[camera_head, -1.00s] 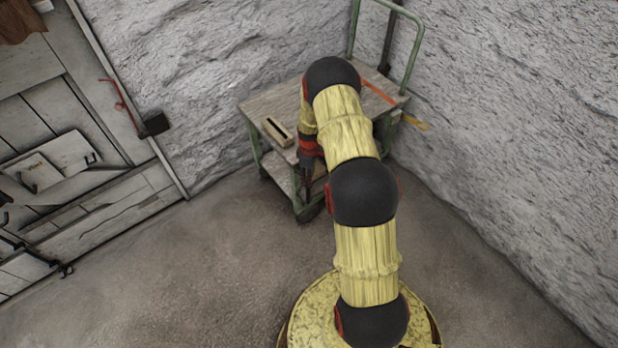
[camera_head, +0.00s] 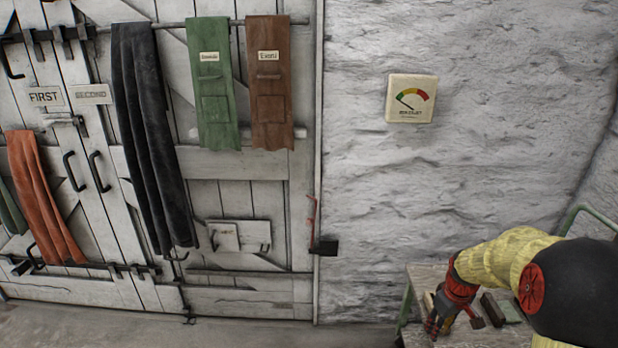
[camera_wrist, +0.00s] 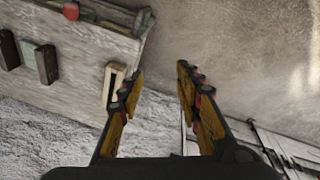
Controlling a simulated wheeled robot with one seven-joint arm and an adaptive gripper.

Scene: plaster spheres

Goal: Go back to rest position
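My gripper (camera_wrist: 157,88) is open in the wrist view, with its two yellow fingers apart and nothing between them. It also shows in the head view (camera_head: 440,326) at the lower right, pointing down near the left edge of the cart top. My arm enters the head view from the right edge, bent over the cart. In the wrist view the cart (camera_wrist: 85,75) lies on the left, and a slotted wooden box (camera_wrist: 113,83) on it appears beside the left finger. Whether finger and box touch cannot be told.
The cart also holds a dark brown block (camera_wrist: 47,64), a green piece (camera_wrist: 28,54) and another dark block (camera_wrist: 8,50). A small red round thing (camera_wrist: 71,11) shows at the top. Wooden doors with hanging cloths fill the left.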

